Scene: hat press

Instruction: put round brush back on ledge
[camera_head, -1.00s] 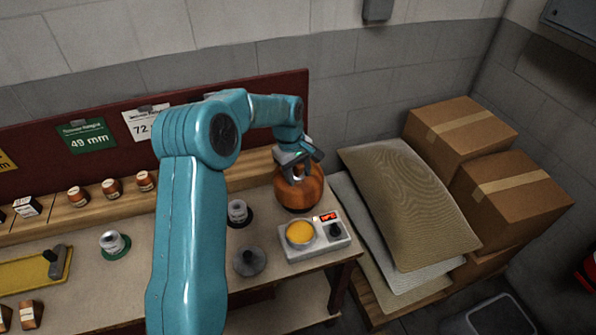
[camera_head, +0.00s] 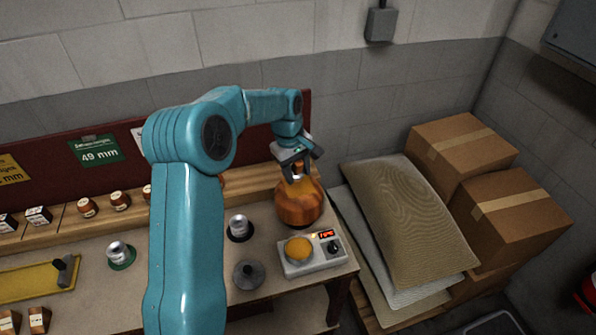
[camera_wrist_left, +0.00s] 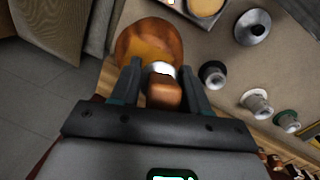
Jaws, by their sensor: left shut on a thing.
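My left gripper (camera_head: 297,174) is shut on a small brown wooden piece with a white band, which looks like the round brush (camera_wrist_left: 164,94). In the left wrist view it sits between the two fingers (camera_wrist_left: 160,90). The round wooden block (camera_head: 298,205) on the bench is just below the gripper; it also shows in the left wrist view (camera_wrist_left: 140,42) beyond the brush. I cannot tell whether brush and block touch. The wooden ledge (camera_head: 255,181) runs along the back of the bench, left of the gripper. My left arm covers part of it. My right gripper is out of view.
Small brown jars (camera_head: 119,200) stand on the ledge's left part. In front of the block are a grey device with an orange-topped round plate (camera_head: 299,249), a dark disc (camera_head: 248,274) and a grey spool (camera_head: 239,227). Sacks (camera_head: 409,225) and cardboard boxes (camera_head: 462,150) stand right of the bench.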

